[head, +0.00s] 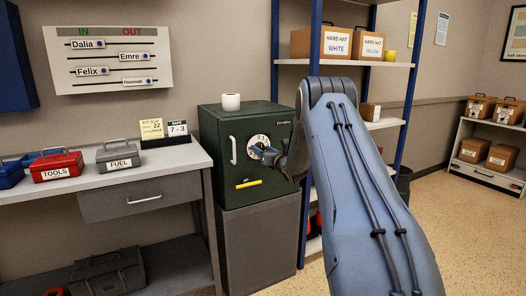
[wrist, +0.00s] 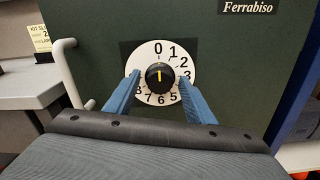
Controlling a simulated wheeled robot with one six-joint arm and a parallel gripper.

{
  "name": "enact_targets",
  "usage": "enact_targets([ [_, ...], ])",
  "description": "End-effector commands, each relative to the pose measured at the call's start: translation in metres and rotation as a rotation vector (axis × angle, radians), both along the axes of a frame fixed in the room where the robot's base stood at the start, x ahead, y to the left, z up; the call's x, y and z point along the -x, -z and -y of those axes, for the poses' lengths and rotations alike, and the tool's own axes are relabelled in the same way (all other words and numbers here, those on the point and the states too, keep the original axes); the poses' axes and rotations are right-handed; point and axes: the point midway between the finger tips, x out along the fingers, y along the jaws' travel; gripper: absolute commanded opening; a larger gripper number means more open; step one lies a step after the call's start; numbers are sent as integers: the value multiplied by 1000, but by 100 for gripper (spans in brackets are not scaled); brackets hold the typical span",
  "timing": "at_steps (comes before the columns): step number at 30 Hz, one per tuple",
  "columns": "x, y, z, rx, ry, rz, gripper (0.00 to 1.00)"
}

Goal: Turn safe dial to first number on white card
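The safe (head: 245,190) is a dark green box on a grey stand. Its dial (wrist: 158,52) is a white disc with black numbers, 0 at the top and rising clockwise. The black knob (wrist: 159,84) at its centre has a yellow mark pointing up at about 0. My gripper (wrist: 162,76) is open, its blue fingers either side of the knob, with white dial showing between. I cannot tell how far the tips are from the dial face. In the head view my gripper (head: 272,156) is at the dial (head: 259,139). The white card (head: 178,127) reads "SAFE 7-3".
A yellow card (head: 151,128) stands beside the white card on the desk (head: 90,180). Blue-post shelving stands to the right.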

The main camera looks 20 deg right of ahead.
Motion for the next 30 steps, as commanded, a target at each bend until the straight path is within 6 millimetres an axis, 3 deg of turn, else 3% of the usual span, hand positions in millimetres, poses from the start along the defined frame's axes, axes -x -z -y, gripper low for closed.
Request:
enact_targets([
  [1,0,0,0,0,0,0,40],
  [6,0,0,0,0,0,0,11],
  [17,0,1,0,-54,0,-2,11],
  [30,0,2,0,-392,0,-13,11],
])
